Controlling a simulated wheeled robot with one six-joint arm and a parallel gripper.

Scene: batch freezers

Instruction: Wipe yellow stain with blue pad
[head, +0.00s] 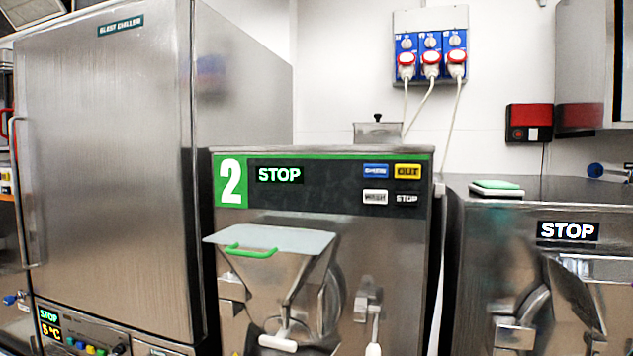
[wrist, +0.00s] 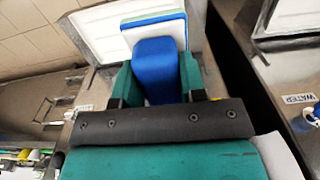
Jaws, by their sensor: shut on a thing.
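My gripper (wrist: 157,75) shows in the wrist view, with its two teal fingers closed on the sides of a blue block, the handle of the blue pad (wrist: 158,60). Beyond the block, the pad's flat part shows a white face with blue and green edges. It lies over a white rimmed panel (wrist: 88,38), and I cannot tell whether they touch. My gripper and the held pad are not in the head view. I cannot make out the yellow stain in either view.
In the head view, the batch freezer marked 2 (head: 325,188) stands in the middle, with its hopper (head: 270,240) in front. A tall steel blast chiller (head: 110,180) is left. Another machine (head: 540,205) at right bears a green-topped white pad (head: 497,187). Sockets (head: 431,58) hang behind.

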